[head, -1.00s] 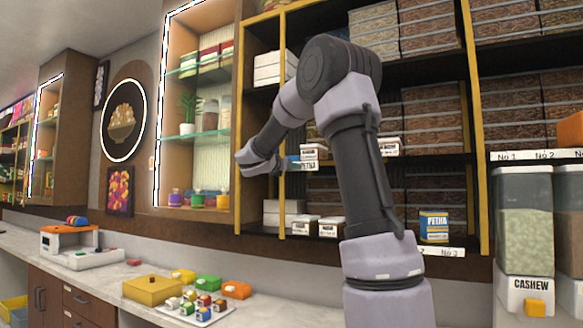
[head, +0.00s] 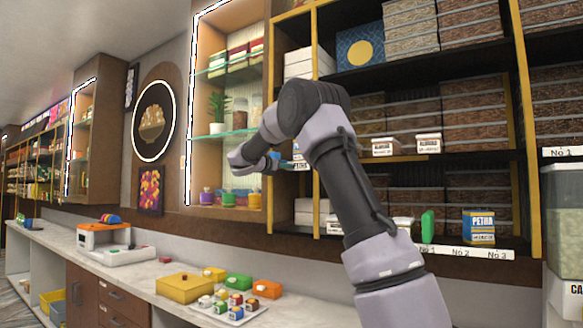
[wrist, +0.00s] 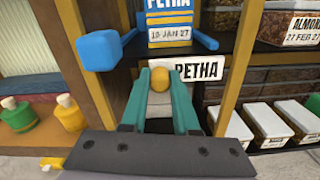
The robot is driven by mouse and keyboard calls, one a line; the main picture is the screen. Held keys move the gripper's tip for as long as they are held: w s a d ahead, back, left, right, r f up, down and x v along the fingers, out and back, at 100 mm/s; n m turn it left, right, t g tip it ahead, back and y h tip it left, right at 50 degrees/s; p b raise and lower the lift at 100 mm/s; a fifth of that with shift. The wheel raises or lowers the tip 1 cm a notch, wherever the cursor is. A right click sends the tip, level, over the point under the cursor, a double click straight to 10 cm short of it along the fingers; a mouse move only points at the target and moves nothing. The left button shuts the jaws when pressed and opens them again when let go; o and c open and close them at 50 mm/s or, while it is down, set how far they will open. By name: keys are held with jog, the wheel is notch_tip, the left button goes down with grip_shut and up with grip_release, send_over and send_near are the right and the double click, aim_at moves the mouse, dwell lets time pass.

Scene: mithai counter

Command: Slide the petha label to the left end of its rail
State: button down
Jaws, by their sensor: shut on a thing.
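The white petha label (wrist: 203,71) hangs on the shelf's front edge in the wrist view, its left part hidden by a finger. A yellow knob (wrist: 160,79) shows between the teal fingers of my gripper (wrist: 159,76), which is shut on it. A blue and white petha box (wrist: 172,28) sits on the shelf just behind and above. In the head view my gripper (head: 283,164) is at the upper shelf edge, and the label (head: 300,167) shows just right of its fingers, left of a yellow post (head: 314,120). The rail itself is mostly hidden.
A blue block (wrist: 98,51) sticks out at the left of the shelf edge in the wrist view. White almond boxes (wrist: 268,124) stand on the shelf below. In the head view another petha box (head: 479,227) stands lower right, and a counter (head: 150,270) runs below.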

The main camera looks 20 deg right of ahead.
jog(key=shift+w+a, duration=0.25)
jog(key=shift+a, duration=0.05)
jog(key=shift+r, duration=0.1)
jog(key=c, duration=0.7)
grip_release()
jog(key=shift+w+a, duration=0.1)
jog(key=shift+w, duration=0.05)
jog(key=shift+o, duration=0.2)
jog(key=v, duration=1)
jog(key=shift+s+a, duration=0.2)
jog(key=shift+s, duration=0.15)
